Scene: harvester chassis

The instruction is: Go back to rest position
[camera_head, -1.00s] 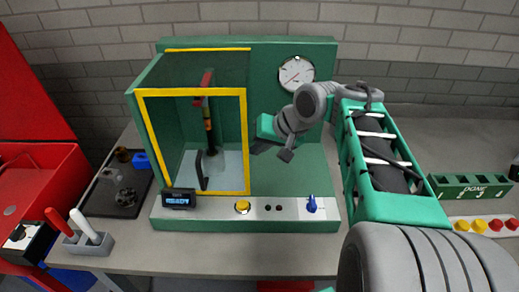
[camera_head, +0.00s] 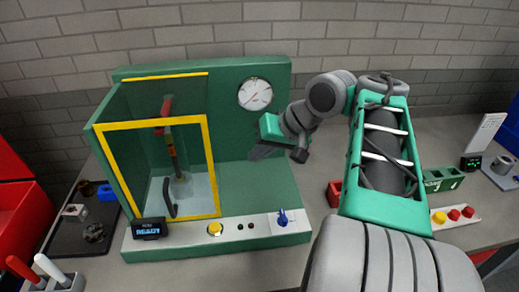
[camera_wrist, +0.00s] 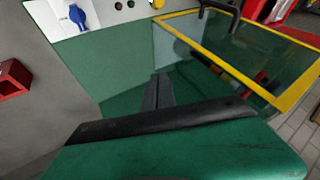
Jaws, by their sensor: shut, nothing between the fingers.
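My gripper (camera_head: 262,151) is held in front of the right part of the green test machine (camera_head: 255,185), to the right of its yellow-framed enclosure. In the wrist view my gripper (camera_wrist: 158,90) shows its dark fingers together with nothing between them. It is apart from the machine's panel, gauge and knob. My arm folds back from it to the right in the head view.
The enclosure (camera_head: 163,123) holds a red-handled device. A round gauge (camera_head: 255,93), blue knob (camera_head: 283,217), yellow button (camera_head: 215,229) and a display reading "READY" (camera_head: 149,229) are on the machine. A red box (camera_head: 334,193) and green block (camera_head: 442,179) stand at right.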

